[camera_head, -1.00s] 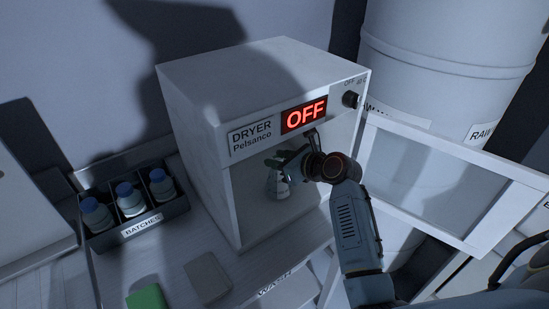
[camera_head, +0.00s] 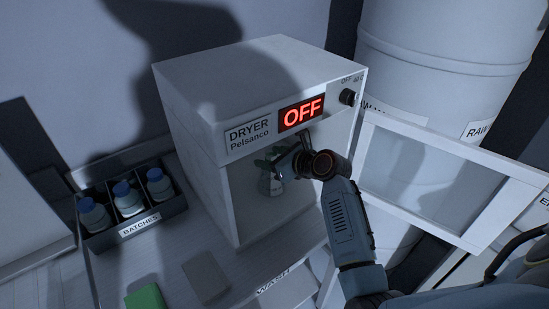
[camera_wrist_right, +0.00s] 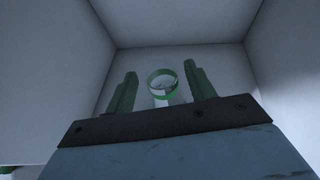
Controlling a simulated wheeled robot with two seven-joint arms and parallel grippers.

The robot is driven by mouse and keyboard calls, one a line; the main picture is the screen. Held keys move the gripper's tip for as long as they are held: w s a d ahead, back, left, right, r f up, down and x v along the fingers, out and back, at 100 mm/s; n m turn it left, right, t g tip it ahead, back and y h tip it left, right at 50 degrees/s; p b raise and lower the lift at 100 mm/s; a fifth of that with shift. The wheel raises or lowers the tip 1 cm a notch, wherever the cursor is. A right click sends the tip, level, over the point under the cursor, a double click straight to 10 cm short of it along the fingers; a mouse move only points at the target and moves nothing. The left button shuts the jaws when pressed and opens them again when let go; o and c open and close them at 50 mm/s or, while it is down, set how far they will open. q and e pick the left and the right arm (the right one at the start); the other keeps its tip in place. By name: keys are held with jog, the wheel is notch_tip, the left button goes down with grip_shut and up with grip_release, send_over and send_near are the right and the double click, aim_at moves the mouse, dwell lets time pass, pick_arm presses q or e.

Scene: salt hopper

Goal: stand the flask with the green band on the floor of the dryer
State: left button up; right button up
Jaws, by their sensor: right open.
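The flask with the green band (camera_wrist_right: 162,88) stands inside the dryer, between and beyond the fingers of my right gripper in the right wrist view. In the head view the flask (camera_head: 270,183) shows as a pale cone shape through the dryer's open front, partly hidden by the gripper. It looks upright on the dryer floor. The dryer (camera_head: 200,125) is a white box with a red OFF display. My right gripper (camera_wrist_right: 158,92) is open, with green fingers apart on either side of the flask's neck; the gripper (camera_head: 276,160) reaches into the dryer. My left gripper is not in view.
The dryer's framed door (camera_head: 490,222) stands open to the right. A BATCHES rack (camera_head: 140,226) with blue-capped bottles is at left. A green block (camera_head: 146,297) and a grey block (camera_head: 207,278) lie in front. A large drum (camera_head: 440,60) stands behind the door.

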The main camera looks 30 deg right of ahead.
jog(key=shift+s+d+r, duration=0.15)
jog(key=shift+s+r, duration=0.15)
jog(key=shift+s, duration=0.15)
jog(key=s+d, duration=0.3)
jog(key=s, duration=0.8)
jog(key=shift+s+d, duration=0.3)
jog(key=shift+d, duration=0.1)
